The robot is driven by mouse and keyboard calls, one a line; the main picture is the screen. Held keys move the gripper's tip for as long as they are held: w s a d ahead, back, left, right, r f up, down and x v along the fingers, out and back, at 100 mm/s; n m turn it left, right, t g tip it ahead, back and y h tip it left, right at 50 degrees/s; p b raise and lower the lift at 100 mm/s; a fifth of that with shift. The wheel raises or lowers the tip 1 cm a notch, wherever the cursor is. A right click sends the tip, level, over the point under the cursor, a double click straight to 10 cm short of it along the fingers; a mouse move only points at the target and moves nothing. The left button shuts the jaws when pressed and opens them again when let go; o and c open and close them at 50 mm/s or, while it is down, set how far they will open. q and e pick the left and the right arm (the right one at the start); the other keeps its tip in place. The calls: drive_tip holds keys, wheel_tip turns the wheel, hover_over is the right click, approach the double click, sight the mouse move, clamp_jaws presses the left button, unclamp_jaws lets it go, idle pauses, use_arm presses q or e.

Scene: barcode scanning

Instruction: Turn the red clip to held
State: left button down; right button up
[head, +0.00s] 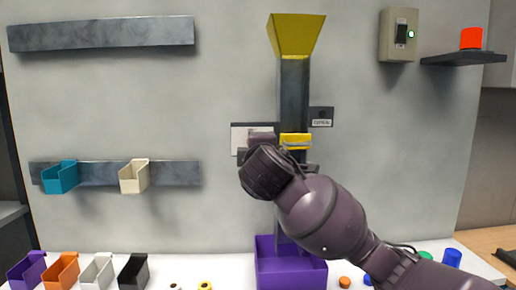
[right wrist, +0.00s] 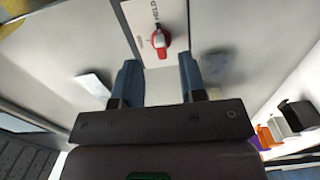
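The red clip (right wrist: 160,40) is on a white plate (right wrist: 143,14) with printed lettering that seems to read HELD, in the right wrist view. My right gripper (right wrist: 159,68) is open, with one finger on each side below the clip in that view, and nothing shows between the fingers. In the head view my right gripper (head: 262,141) is in front of the white plate (head: 240,137) beside the dark chute, and it hides the clip. My left gripper is not in view.
A dark vertical chute (head: 294,95) with a yellow funnel (head: 296,35) and yellow collar (head: 296,140) stands close to my right gripper. A purple bin (head: 290,272) sits below. Teal (head: 61,177) and cream (head: 134,177) holders hang on a rail at left.

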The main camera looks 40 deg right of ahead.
drive_tip(key=shift+v, duration=2.7)
